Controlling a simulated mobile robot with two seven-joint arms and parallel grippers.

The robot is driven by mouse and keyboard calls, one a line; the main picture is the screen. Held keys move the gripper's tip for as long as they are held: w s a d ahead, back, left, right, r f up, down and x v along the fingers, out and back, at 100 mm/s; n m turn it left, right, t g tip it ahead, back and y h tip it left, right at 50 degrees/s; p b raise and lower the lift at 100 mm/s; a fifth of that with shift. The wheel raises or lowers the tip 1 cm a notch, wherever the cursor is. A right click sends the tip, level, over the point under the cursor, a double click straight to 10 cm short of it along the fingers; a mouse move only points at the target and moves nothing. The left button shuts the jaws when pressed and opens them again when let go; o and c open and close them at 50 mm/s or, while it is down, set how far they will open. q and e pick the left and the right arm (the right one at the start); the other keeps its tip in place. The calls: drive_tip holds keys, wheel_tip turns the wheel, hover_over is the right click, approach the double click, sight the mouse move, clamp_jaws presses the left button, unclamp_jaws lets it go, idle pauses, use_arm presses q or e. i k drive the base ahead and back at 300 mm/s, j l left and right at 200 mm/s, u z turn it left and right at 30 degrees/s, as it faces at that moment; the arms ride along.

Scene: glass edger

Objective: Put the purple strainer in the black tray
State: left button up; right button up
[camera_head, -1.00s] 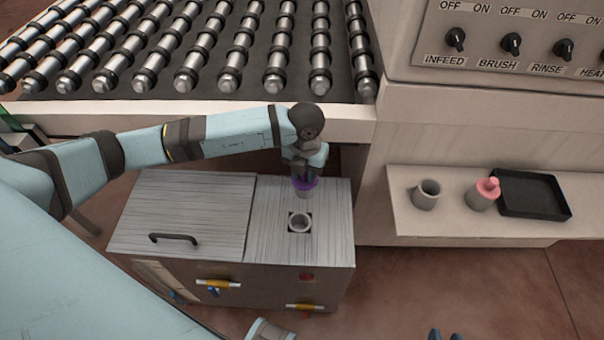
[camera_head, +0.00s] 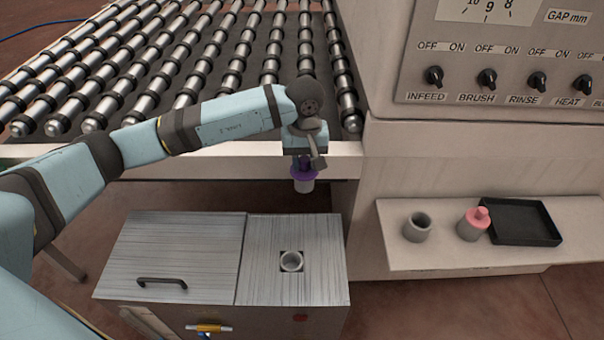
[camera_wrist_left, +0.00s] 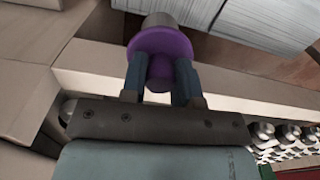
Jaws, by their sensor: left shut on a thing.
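The purple strainer (camera_head: 304,180) has a purple rim and knob over a pale grey cup. My left gripper (camera_head: 305,163) is shut on its knob and holds it in the air, cup down, above and behind the grey cabinet. In the left wrist view the purple strainer (camera_wrist_left: 160,50) sits between the two fingers of the left gripper (camera_wrist_left: 162,80). The black tray (camera_head: 522,222) lies on the pale shelf at the right and looks empty. My right gripper is not in view.
A pink-topped strainer (camera_head: 473,224) stands against the tray's left side, with an empty grey cup (camera_head: 417,227) left of it on the shelf (camera_head: 450,256). The roller conveyor (camera_head: 200,70) lies behind my arm.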

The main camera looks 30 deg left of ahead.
sight(516, 224)
drive_tip(key=i+l, duration=0.1)
drive_tip(key=l, duration=0.25)
drive_tip(key=i+l+z, duration=0.1)
drive_tip(key=l, duration=0.25)
drive_tip(key=i+l, duration=0.1)
drive_tip(key=l, duration=0.2)
drive_tip(key=i+l+z, duration=0.1)
drive_tip(key=l, duration=0.25)
